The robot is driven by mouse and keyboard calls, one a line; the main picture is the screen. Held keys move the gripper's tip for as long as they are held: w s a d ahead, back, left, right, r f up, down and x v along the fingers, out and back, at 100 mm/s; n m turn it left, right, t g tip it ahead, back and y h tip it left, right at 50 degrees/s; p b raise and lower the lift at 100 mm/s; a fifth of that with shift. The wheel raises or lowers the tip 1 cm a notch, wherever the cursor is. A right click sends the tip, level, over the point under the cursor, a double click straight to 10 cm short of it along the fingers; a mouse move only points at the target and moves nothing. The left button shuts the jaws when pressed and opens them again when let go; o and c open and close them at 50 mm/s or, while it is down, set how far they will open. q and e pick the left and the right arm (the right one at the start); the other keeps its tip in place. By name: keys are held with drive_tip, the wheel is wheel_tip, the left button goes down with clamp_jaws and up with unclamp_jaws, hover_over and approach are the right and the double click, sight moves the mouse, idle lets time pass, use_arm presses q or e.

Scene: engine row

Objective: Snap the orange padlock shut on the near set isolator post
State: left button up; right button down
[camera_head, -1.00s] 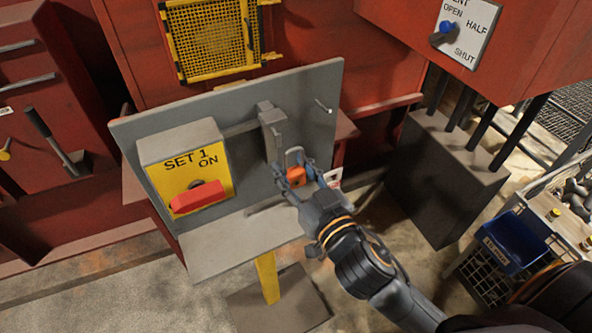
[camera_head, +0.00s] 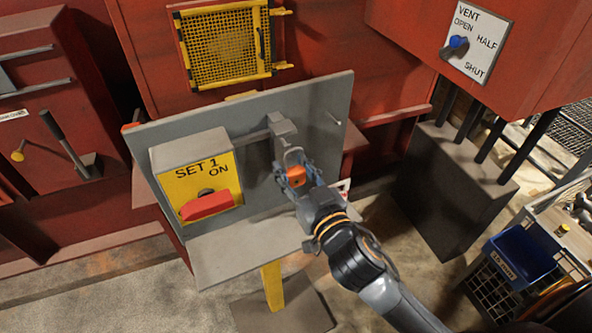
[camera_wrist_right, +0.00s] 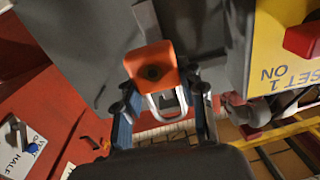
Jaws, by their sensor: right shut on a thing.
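The orange padlock (camera_head: 297,176) is between the fingers of my right gripper (camera_head: 296,172), which is shut on it in front of the grey panel. In the right wrist view the padlock's orange body (camera_wrist_right: 152,68) and its silver shackle (camera_wrist_right: 166,104) show between the fingertips. A grey bracket or post (camera_head: 283,140) stands on the panel just above the gripper. I cannot tell whether the shackle is around or touching it. The yellow isolator box (camera_head: 208,172) marked "SET 1 ON" with a red handle (camera_head: 207,205) is left of the gripper. My left gripper is not in view.
A yellow mesh guard (camera_head: 222,45) is behind. The vent dial (camera_head: 457,43), a grey box (camera_head: 447,195) and a blue bin (camera_head: 522,255) are at right.

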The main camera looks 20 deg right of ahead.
sight(282, 142)
drive_tip(key=shift+w+a+p, duration=0.15)
drive_tip(key=shift+w+p, duration=0.05)
drive_tip(key=shift+w, duration=1)
drive_tip(key=shift+w+a+p, duration=0.15)
drive_tip(key=shift+w+p, duration=0.05)
drive_tip(key=shift+w, duration=1.05)
drive_tip(key=shift+w+f, duration=0.1)
drive_tip(key=shift+r+p, duration=1.3)
drive_tip(key=shift+r, duration=0.1)
drive_tip(key=shift+f, duration=0.2)
drive_tip(key=shift+f+b, duration=0.4)
drive_tip(key=c, duration=0.7)
unclamp_jaws()
